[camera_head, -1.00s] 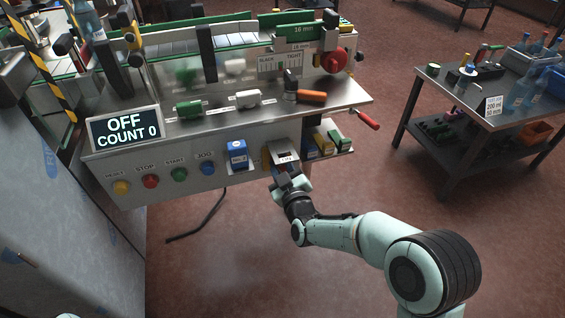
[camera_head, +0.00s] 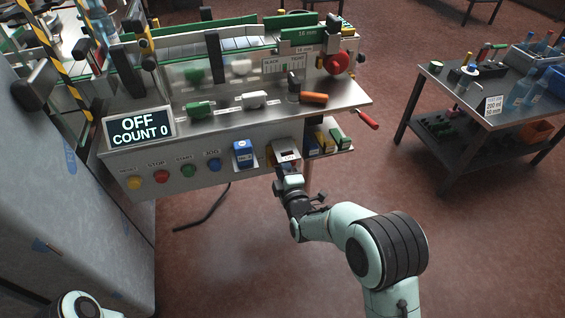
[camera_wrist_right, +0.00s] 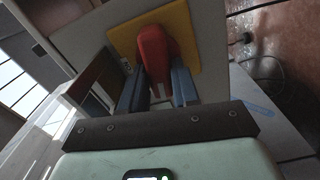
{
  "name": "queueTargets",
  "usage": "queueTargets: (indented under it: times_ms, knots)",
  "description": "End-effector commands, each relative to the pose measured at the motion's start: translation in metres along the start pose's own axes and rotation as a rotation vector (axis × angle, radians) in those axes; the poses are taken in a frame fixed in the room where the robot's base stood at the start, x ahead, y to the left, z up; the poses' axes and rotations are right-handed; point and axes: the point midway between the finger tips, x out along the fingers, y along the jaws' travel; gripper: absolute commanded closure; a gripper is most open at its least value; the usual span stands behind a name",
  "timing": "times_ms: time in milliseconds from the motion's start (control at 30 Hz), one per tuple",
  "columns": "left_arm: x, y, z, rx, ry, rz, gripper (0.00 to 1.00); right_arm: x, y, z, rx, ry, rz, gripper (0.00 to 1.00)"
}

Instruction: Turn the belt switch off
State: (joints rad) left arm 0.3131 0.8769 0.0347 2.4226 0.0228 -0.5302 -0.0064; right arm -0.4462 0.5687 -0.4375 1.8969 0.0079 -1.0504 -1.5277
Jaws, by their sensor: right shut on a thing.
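The belt switch is a red handle (camera_wrist_right: 154,50) on a yellow plate (camera_wrist_right: 183,35) in the right wrist view. My right gripper (camera_wrist_right: 158,88) is shut on the red handle, with one dark finger on each side of it. In the head view my right gripper (camera_head: 288,176) is at the machine's front panel, under a small metal hood (camera_head: 287,146); the handle is hidden there. The machine's display (camera_head: 140,128) reads OFF, COUNT 0. My left gripper is not in view; only part of my left arm shows at the bottom left.
Reset, red stop (camera_head: 162,177), green start (camera_head: 188,170) and blue jog (camera_head: 214,164) buttons line the panel left of the gripper. A blue box (camera_head: 242,152) sits close beside it. A side table (camera_head: 450,100) stands at the right. The floor below the panel is mostly free.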

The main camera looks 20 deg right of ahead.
Motion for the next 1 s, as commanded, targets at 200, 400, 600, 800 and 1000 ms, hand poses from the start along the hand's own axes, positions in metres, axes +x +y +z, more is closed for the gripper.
queueTargets:
  times_ms: [200, 400, 600, 800, 1000]
  knots:
    - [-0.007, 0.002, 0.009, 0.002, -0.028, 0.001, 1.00, 0.000, -0.002, 0.000, -0.117, -0.001, -0.002, 1.00]
    - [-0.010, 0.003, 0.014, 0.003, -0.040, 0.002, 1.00, 0.000, -0.002, 0.001, -0.174, -0.002, -0.001, 1.00]
    - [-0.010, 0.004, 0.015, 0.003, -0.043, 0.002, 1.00, 0.000, -0.002, 0.001, -0.195, -0.002, 0.000, 1.00]
    - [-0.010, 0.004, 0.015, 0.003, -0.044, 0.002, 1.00, 0.000, -0.003, 0.001, -0.197, -0.002, -0.001, 1.00]
    - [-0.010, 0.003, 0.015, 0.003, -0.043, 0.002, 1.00, 0.000, -0.003, 0.001, -0.197, -0.002, -0.001, 0.50]
